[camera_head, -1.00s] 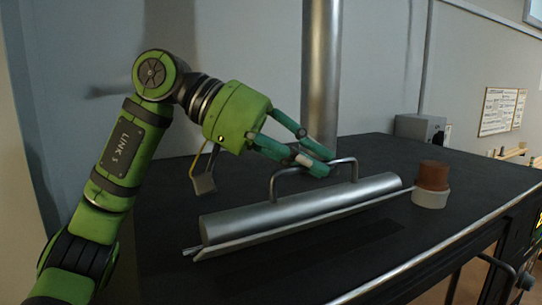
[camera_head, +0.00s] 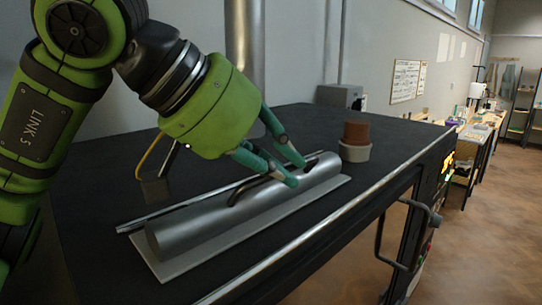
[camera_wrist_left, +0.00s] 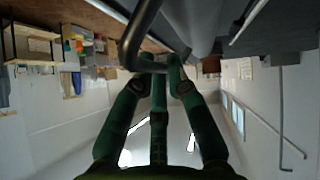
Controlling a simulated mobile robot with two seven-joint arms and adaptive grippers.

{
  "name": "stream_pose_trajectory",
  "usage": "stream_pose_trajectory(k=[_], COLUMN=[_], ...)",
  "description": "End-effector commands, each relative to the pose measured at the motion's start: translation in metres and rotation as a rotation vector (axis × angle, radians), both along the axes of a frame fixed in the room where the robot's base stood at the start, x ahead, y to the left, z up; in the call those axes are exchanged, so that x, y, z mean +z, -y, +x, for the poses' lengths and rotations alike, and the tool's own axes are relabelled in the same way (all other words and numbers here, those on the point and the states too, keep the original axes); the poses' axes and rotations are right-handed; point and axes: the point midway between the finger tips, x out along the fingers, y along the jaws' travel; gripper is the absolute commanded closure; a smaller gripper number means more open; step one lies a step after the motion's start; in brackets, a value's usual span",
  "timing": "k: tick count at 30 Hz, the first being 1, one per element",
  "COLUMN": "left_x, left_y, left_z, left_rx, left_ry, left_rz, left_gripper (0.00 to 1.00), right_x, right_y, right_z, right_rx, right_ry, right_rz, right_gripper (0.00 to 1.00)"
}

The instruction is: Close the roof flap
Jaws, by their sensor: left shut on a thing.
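The roof flap (camera_head: 205,222) is a grey metal half-round cover on a flat plate, on the dark roof (camera_head: 85,195) of the kiln-like box. In the head view its plate lies on or very near the roof. Its bar handle (camera_head: 243,190) tilts low over the cover. My left gripper (camera_head: 299,172) is above the flap, shut on the handle near its far end. In the left wrist view the handle (camera_wrist_left: 138,35) passes at the fingertips (camera_wrist_left: 172,60) of this gripper. The fingers partly hide the handle. My right gripper is not in view.
A brown and cream stacked pot (camera_head: 355,143) stands on the roof just beyond the flap. A grey box (camera_head: 338,95) and a vertical metal pipe (camera_head: 244,45) are behind. A bright rail (camera_head: 310,237) runs along the front edge. Open floor lies at right.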

Motion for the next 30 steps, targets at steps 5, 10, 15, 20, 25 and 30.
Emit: stream_pose_trajectory(k=[5, 10, 15, 20, 25, 30], left_x=[-0.0115, -0.0146, -0.016, -0.0161, -0.0138, -0.0112], left_y=[0.0047, 0.005, 0.0049, 0.0049, 0.0039, 0.0031], left_z=[-0.0046, -0.005, -0.0049, -0.0048, -0.0039, -0.003], left_rx=[-0.016, -0.017, -0.017, -0.016, -0.012, -0.009], left_ry=[0.004, 0.004, 0.0, 0.001, 0.004, 0.008], left_rz=[0.039, 0.049, 0.051, 0.051, 0.046, 0.041], left_gripper=[1.0, 1.0, 1.0, 0.6, 0.6, 0.6], right_x=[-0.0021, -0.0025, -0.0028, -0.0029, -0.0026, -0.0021], right_y=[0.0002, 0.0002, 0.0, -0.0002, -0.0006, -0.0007], right_z=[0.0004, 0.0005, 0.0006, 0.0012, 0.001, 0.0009], right_rx=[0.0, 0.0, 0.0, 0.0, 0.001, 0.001], right_ry=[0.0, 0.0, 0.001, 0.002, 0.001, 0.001], right_rz=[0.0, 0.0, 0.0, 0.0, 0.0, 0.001], right_gripper=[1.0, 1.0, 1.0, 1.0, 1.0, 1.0])
